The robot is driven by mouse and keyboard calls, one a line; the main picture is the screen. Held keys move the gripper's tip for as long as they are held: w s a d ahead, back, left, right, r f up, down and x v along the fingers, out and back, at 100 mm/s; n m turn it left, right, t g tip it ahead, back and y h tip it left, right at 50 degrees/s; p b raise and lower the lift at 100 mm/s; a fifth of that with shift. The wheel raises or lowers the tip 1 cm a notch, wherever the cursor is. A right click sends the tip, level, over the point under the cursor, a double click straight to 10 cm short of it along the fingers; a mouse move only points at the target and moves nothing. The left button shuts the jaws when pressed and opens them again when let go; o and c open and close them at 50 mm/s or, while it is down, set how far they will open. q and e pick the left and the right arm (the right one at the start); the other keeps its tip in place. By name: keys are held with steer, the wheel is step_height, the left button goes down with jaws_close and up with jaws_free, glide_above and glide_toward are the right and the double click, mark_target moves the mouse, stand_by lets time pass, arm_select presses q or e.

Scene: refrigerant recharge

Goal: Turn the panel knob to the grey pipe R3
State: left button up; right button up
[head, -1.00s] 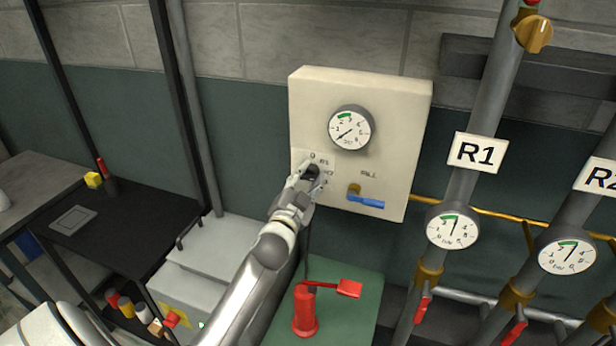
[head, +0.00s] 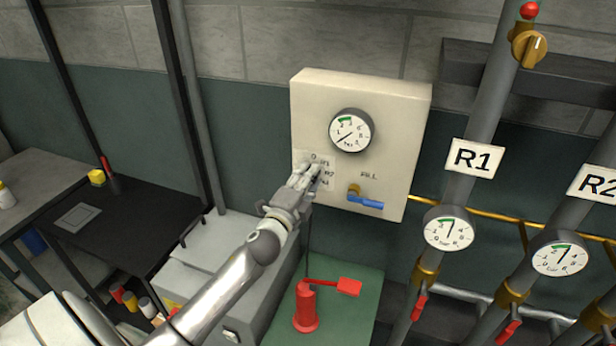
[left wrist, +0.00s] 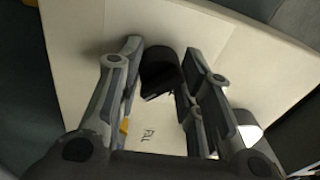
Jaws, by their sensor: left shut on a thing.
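The cream panel (head: 397,110) hangs on the wall and carries a round gauge (head: 350,130), a dial label with 0 and R markings, and a blue-handled FILL valve (head: 365,201). My left gripper (head: 309,176) is at the dial label on the panel's lower left and hides the knob in the head view. In the left wrist view the black knob (left wrist: 158,70) shows between the fingers of my left gripper (left wrist: 160,90), which is shut on it. The knob's pointing direction cannot be told. Pipe R1 (head: 485,115) and pipe R2 stand to the right. No R3 pipe shows. My right gripper is not in view.
A red pump with a lever (head: 305,308) stands on a green surface below the panel. A black table (head: 105,235) is at the left. Pipe gauges (head: 449,231) and yellow piping are right of the panel. A grey box (head: 215,250) lies under my left arm.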

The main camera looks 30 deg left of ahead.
arm_select(q)
steer(key=shift+m, duration=0.6)
steer(key=o, duration=1)
steer(key=shift+o, duration=0.2)
steer(key=s+d, duration=0.2)
steer(key=s, duration=0.9)
steer(key=shift+s+f, duration=0.4)
steer(key=shift+f, duration=0.05)
steer(key=shift+a+f, duration=0.1)
